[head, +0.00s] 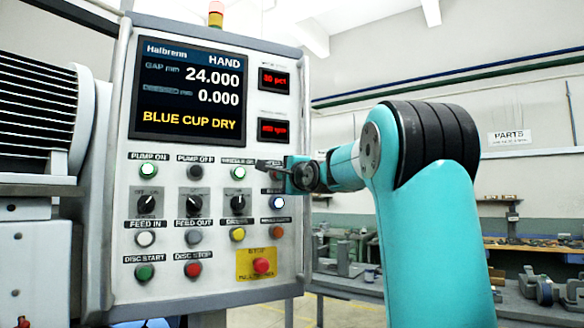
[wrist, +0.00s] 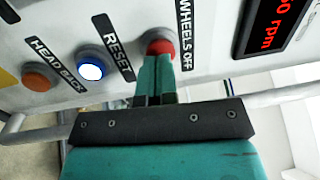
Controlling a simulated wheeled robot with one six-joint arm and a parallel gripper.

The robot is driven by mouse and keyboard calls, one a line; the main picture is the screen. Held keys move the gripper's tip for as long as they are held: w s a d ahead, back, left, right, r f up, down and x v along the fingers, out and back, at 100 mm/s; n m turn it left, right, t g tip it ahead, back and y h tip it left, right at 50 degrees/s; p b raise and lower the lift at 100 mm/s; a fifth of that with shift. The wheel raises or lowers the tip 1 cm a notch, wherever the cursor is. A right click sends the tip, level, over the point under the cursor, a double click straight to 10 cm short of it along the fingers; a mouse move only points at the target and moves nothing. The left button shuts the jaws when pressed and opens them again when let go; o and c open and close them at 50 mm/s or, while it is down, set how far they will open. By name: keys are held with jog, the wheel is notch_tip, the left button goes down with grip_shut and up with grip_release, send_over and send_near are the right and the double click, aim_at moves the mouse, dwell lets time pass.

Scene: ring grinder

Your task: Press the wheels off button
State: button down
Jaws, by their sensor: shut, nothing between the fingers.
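The red wheels off button (wrist: 160,45) shows in the wrist view beside its WHEELS OFF label (wrist: 186,35). My gripper (wrist: 156,62) is shut and empty, with its teal fingertips overlapping the button's lower edge. I cannot tell whether they touch it. In the head view my gripper (head: 262,164) is at the right side of the control panel (head: 215,290), in front of the button and its label, which are mostly hidden there.
The lit green WHEELS ON button (head: 238,173) is just left of my gripper. A lit RESET button (wrist: 92,71) and an orange HEAD BACK button (wrist: 38,80) are close by. The display (head: 190,90) reads BLUE CUP DRY. A red emergency button (head: 261,266) is lower down.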

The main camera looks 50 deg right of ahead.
jog(key=shift+w+d, duration=0.15)
jog(key=shift+w, duration=0.2)
jog(key=shift+x, duration=0.9)
jog(key=b+v, duration=0.6)
jog(key=v, duration=0.8)
jog(key=shift+s+d, duration=0.2)
jog(key=shift+d, duration=0.05)
